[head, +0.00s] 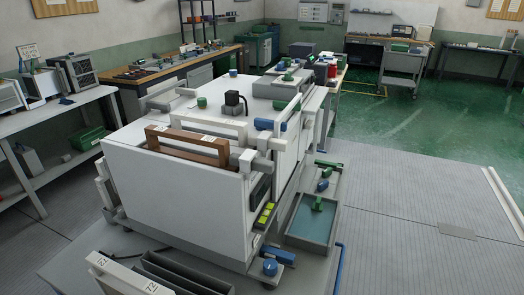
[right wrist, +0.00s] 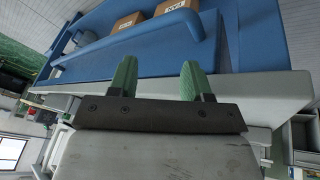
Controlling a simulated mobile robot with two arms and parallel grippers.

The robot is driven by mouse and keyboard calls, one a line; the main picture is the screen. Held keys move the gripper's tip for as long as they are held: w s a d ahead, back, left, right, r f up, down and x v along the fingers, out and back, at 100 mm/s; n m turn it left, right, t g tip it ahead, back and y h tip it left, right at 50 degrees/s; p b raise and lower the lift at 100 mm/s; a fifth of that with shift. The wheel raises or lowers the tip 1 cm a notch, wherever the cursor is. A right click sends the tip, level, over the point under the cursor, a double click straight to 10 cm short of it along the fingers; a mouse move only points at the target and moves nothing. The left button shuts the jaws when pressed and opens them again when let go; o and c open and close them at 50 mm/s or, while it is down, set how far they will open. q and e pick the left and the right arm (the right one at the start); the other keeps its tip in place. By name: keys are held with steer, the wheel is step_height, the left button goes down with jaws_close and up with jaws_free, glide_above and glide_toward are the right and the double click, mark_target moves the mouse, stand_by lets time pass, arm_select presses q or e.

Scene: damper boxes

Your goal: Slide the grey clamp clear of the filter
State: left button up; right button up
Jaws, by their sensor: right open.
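A brown-framed filter (head: 187,146) with a small white label stands in the top front of the large white damper box (head: 172,197) in the head view. A small grey block, which looks like the grey clamp (head: 245,161), sits at the filter's right end. I cannot tell whether it overlaps the frame or only touches it. My right gripper (right wrist: 158,74) shows in the right wrist view, its two green fingertips apart with nothing between them. Neither gripper shows in the head view, so their distance to the clamp cannot be seen. My left gripper is not in view.
Blue knobs and a black fitting (head: 234,102) stand on the box top. A grey tray (head: 310,240) with green and blue parts is at its right. White labelled panels (head: 120,272) stand in front. Two brown labelled pieces (right wrist: 127,22) lie on a blue surface (right wrist: 85,68). The right floor is open.

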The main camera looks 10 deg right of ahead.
steer(key=w+d+r+n+t, duration=0.2)
steer(key=w+r+n+t, duration=0.25)
steer(key=w+r, duration=0.7)
steer(key=m+y+p, duration=0.4)
steer(key=m+y, duration=1.2)
steer(key=m, duration=1.8)
glide_toward(264, 161)
steer(key=shift+n+t, duration=0.25)
steer(key=p+x, duration=0.4)
steer(key=x, duration=0.5)
steer(key=shift+a+f, duration=0.15)
steer(key=shift+a, duration=0.1)
steer(key=shift+w+a+f, duration=0.1)
steer(key=shift+w+a, duration=0.05)
steer(key=shift+a, duration=0.15)
jaws_close()
